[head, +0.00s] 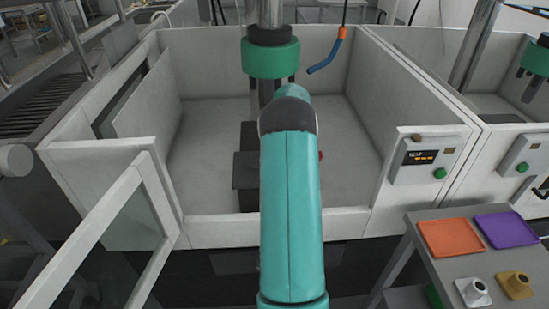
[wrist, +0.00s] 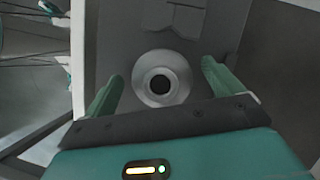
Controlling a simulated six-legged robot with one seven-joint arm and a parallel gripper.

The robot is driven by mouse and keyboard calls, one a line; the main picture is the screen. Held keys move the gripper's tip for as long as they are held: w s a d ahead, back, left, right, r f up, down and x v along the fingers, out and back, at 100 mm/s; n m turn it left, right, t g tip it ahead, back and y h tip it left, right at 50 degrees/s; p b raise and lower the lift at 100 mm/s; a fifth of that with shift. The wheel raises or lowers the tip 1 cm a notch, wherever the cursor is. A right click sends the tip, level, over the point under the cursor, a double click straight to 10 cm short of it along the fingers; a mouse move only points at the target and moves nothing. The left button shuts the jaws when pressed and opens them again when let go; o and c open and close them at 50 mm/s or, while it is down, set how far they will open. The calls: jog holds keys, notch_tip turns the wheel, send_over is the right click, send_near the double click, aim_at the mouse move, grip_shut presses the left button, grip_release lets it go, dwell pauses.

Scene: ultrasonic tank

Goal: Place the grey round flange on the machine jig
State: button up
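In the wrist view a grey round flange (wrist: 160,78) with a dark centre hole lies between the two green fingers of my gripper (wrist: 163,86). The fingers are spread wide, with a visible gap on each side of the flange. A grey surface (wrist: 112,45) lies behind it; I cannot tell whether it belongs to the jig. In the head view my teal arm reaches up the middle of the picture and hides my gripper. Dark stepped blocks (head: 244,170) stand on the tank floor under the spindle, partly behind my arm. I cannot make out the jig for certain.
The open tank (head: 330,150) has a spindle with a green collar (head: 270,58) and a blue hose (head: 326,58). Its glazed door (head: 105,240) stands open at left. A side table at right carries an orange tray (head: 450,238), a purple tray (head: 506,230), a grey fitting (head: 473,292) and a gold fitting (head: 516,285).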

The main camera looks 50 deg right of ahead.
jog(key=shift+r, duration=0.1)
jog(key=v, duration=1.2)
jog(key=shift+r, duration=0.2)
jog(key=w+a+r+n+h, duration=0.1)
jog(key=a+r+n, duration=0.3)
jog(key=a, duration=0.6)
jog(key=w+a+r+n+h, duration=0.1)
jog(key=a+r+n, duration=0.3)
jog(key=a, duration=0.6)
jog(key=w+a+r+n+h, duration=0.1)
jog(key=w+a+r+n, duration=0.1)
jog(key=a+r, duration=0.6)
jog(key=s+a+f+n+t, duration=0.1)
jog(key=s+a+n, duration=0.3)
jog(key=a, duration=0.4)
jog(key=s+a+f+n+t, duration=0.1)
jog(key=s+a+f+n, duration=0.2)
jog(key=s+a, duration=0.3)
jog(key=s+a+f+n+t+h, duration=0.1)
jog(key=s+a+f+n, duration=0.1)
jog(key=s+a+n, duration=0.4)
jog(key=a, duration=0.5)
jog(key=shift+t, duration=0.3)
